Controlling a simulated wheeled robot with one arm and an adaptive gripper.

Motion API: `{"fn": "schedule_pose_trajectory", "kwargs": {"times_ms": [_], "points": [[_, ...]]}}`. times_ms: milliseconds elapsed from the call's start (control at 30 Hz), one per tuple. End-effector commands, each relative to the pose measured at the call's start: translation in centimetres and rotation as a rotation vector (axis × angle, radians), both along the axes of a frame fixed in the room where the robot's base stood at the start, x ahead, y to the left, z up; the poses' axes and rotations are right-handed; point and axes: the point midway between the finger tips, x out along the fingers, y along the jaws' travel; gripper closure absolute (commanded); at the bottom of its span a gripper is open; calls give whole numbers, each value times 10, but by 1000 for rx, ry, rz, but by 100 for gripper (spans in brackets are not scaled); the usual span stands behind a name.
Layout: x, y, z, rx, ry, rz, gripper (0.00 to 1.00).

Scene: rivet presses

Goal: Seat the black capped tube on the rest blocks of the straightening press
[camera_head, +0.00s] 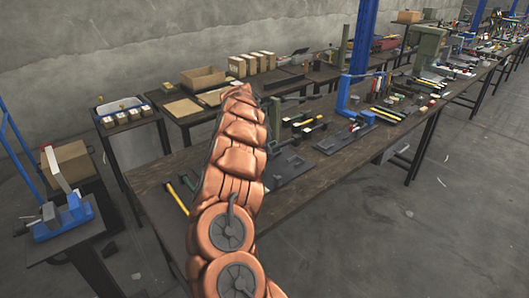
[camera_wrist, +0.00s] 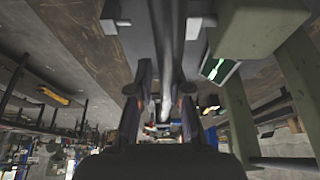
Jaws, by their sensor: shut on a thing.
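In the wrist view my gripper (camera_wrist: 166,92) has its two dark fingers on either side of a long dark-grey tube (camera_wrist: 165,45) and is shut on it. The tube runs up the picture and out at its top edge, so its far end and any cap there are hidden. A grey block (camera_wrist: 115,18) stands left of the tube, beside a grey plate. A grey-green press body (camera_wrist: 258,28) with a long column is close on the right. I cannot tell whether the tube touches any block. In the head view my copper arm hides the gripper and tube.
The long wooden workbench (camera_head: 160,178) carries a dark base plate (camera_head: 290,167), a blue press (camera_head: 345,100) and many small tools. A separate blue press (camera_head: 65,217) stands at the left. Cardboard boxes (camera_head: 203,78) sit on the back table. The floor at right is largely clear.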

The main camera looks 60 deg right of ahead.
Motion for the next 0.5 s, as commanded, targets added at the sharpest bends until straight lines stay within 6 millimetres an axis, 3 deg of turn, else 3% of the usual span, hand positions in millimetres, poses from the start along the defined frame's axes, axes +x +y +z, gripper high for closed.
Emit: {"fn": "schedule_pose_trajectory", "kwargs": {"times_ms": [500], "points": [[-2, -1, 1, -2, -2, -15, 100]]}}
